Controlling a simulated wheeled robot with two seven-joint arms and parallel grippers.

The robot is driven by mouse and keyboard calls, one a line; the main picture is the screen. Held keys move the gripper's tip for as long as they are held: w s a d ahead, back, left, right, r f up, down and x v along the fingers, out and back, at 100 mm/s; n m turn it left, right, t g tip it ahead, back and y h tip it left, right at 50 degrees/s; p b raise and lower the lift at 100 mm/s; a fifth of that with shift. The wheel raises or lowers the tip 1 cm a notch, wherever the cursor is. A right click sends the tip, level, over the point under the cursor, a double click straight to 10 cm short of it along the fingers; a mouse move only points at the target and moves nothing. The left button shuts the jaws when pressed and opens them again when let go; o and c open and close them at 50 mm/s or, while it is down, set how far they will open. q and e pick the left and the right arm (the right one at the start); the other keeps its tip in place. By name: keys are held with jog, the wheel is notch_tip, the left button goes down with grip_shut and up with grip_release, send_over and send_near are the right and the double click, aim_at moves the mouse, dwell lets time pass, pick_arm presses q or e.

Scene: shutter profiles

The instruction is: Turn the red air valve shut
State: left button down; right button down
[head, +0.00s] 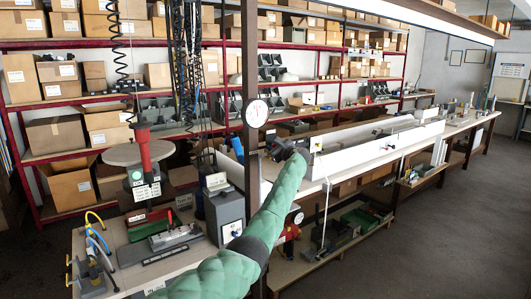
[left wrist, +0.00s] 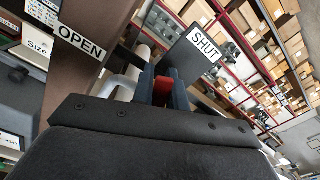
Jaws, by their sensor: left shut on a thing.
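The red air valve (left wrist: 163,88) shows in the left wrist view as a small red piece between the two blue-grey fingers of my left gripper (left wrist: 161,82). The gripper is shut on it. An OPEN label (left wrist: 81,42) is to the left of the fingers and a SHUT label (left wrist: 204,62) is to the right. Most of the valve is hidden by the fingers. In the head view, my left gripper (head: 272,148) is at the brown post, below the round dial, and hides the valve there. I cannot tell the handle's exact angle. My right gripper is not in view.
A brown upright post (head: 250,60) carries a white dial gauge (head: 257,113). A long bench (head: 350,160) runs to the back right. A nearer bench with tools and a grey box (head: 225,212) stands at the left. Shelves of cartons line the wall. Floor at right is clear.

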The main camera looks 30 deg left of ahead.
pick_arm(q)
jog(key=m, duration=0.1)
jog(key=w+m+p, duration=0.1)
jog(key=shift+d+r+m, duration=0.2)
jog(key=shift+m, duration=0.1)
jog(key=shift+w+d+m, duration=0.2)
jog(key=shift+w+m, duration=0.2)
jog(key=shift+m, duration=0.4)
jog(key=shift+w+d+f+m+p, duration=0.1)
jog(key=shift+w+f+m+p, duration=0.1)
jog(key=shift+m+p, duration=0.25)
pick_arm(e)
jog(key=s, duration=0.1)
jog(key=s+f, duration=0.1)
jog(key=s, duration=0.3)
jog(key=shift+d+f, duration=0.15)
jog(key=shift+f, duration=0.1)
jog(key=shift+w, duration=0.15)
